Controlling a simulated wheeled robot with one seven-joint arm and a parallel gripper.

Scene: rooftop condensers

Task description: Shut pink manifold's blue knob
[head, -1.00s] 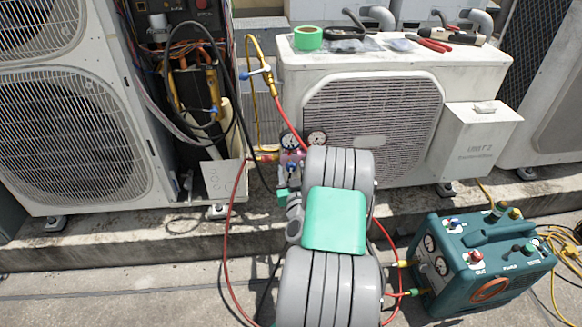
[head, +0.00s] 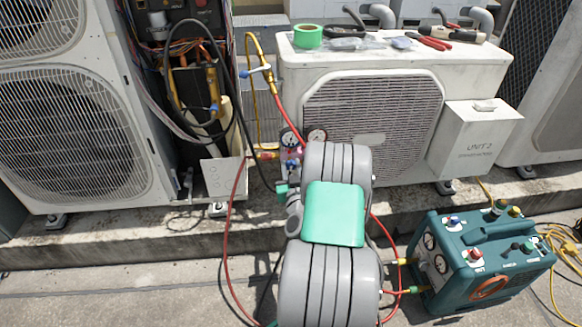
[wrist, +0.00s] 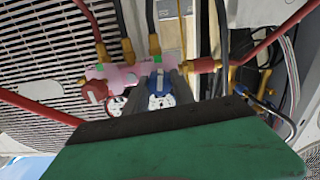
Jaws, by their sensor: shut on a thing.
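The pink manifold (wrist: 125,75) spans the upper middle of the wrist view, with hoses joined to it. Its red knob (wrist: 95,91) is on the left and its blue knob (wrist: 160,88) is right of it. My gripper (wrist: 162,82) is shut on the blue knob, one grey finger on each side. In the head view the manifold (head: 291,157) shows small beside my arm, below two round gauges (head: 303,136). My arm hides part of it there, and the grip is too small to make out.
A white condenser (head: 372,125) stands behind my arm, with tape and tools on top. An open condenser with wiring (head: 195,110) is at left. A teal recovery machine (head: 480,265) sits at right. Red hoses (head: 230,240) loop around my arm to the ground.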

